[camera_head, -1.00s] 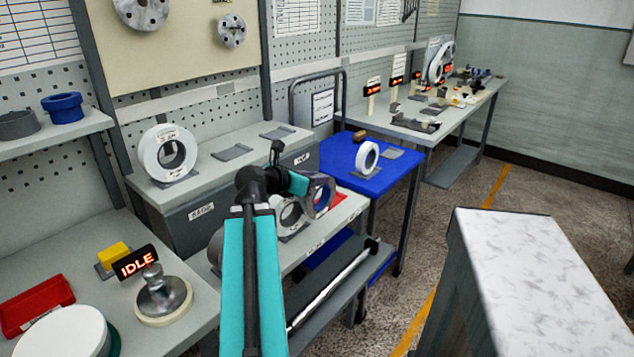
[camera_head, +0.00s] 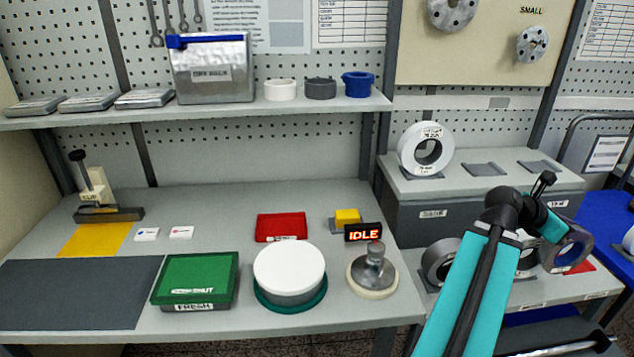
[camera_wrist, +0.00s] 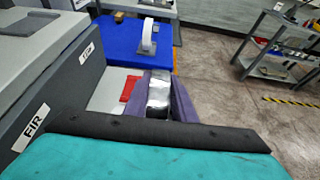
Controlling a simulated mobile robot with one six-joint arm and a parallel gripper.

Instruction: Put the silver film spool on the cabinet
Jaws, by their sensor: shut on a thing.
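The silver film spool (camera_head: 572,247) is a ring with a shiny silver band between purple-grey flanges. My gripper (camera_head: 553,230) is shut on it and holds it in front of the cabinet, over the low bench. In the wrist view, the spool (camera_wrist: 158,97) shows edge-on beyond the dark bar of my gripper; the contact is hidden. The grey cabinet (camera_head: 450,213) has a light top bearing a white spool (camera_head: 426,150) at its left and two empty dark pads (camera_head: 485,169) to the right. Its labelled front (camera_wrist: 62,95) is at the left in the wrist view.
The low bench (camera_head: 519,302) below the cabinet bears other spools (camera_head: 440,262) and a red pad. A blue cart (camera_head: 606,218) stands at the right with a white spool (camera_wrist: 148,37) on it. The workbench (camera_head: 333,317) at the left holds several items.

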